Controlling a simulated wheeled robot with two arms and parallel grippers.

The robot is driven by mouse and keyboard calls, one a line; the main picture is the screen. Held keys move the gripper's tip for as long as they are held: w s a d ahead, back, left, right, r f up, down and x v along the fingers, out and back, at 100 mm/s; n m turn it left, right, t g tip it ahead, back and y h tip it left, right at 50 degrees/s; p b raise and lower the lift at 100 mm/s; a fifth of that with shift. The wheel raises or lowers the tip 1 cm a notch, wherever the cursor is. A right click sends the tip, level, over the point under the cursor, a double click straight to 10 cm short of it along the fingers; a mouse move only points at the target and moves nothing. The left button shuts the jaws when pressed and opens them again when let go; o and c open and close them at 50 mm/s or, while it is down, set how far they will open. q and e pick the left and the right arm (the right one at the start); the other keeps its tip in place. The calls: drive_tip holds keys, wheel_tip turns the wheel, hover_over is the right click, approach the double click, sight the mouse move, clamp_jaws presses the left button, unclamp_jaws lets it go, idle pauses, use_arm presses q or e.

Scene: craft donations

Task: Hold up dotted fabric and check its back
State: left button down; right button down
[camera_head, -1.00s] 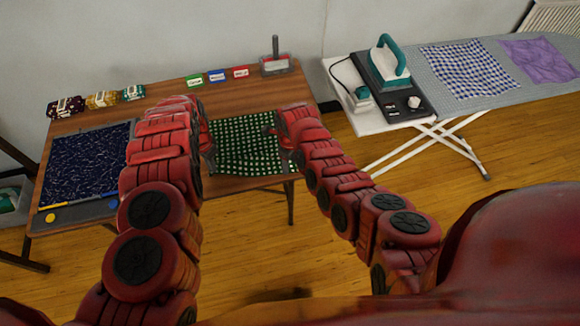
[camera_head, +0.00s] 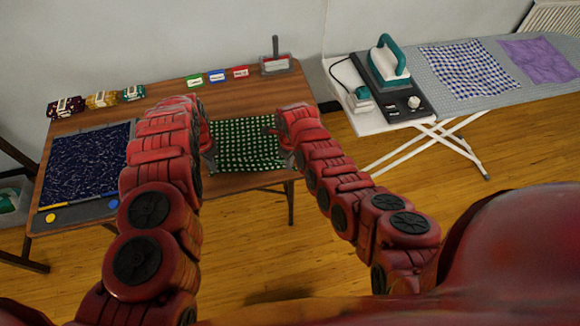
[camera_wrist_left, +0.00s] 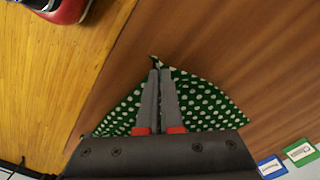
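The green fabric with white dots (camera_head: 243,147) is spread between my two grippers at the right part of the wooden table's front. My left gripper (camera_head: 210,150) is at its left side. In the left wrist view, the left gripper's fingers (camera_wrist_left: 160,75) are close together with a pinch of cloth at their tips, and the dotted fabric (camera_wrist_left: 205,105) shows on both sides of them. The dotted face is towards the head camera.
A dark blue patterned cloth (camera_head: 82,165) lies on a grey mat (camera_head: 100,209) at the table's left. Fabric bundles (camera_head: 102,99), coloured cards (camera_head: 217,76) and a stamp-like tool (camera_head: 275,60) line the back. An ironing board (camera_head: 420,55) with an iron (camera_head: 388,62) stands at right.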

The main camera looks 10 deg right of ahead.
wheel_tip(320, 180, up, 5)
use_arm(q)
unclamp_jaws()
idle(1.2)
wheel_tip(320, 180, up, 6)
drive_tip(key=p, duration=0.3)
drive_tip(key=shift+f+p, duration=0.25)
drive_tip(key=shift+p, duration=0.1)
use_arm(e)
wheel_tip(320, 180, up, 4)
drive_tip(key=shift+f, duration=0.2)
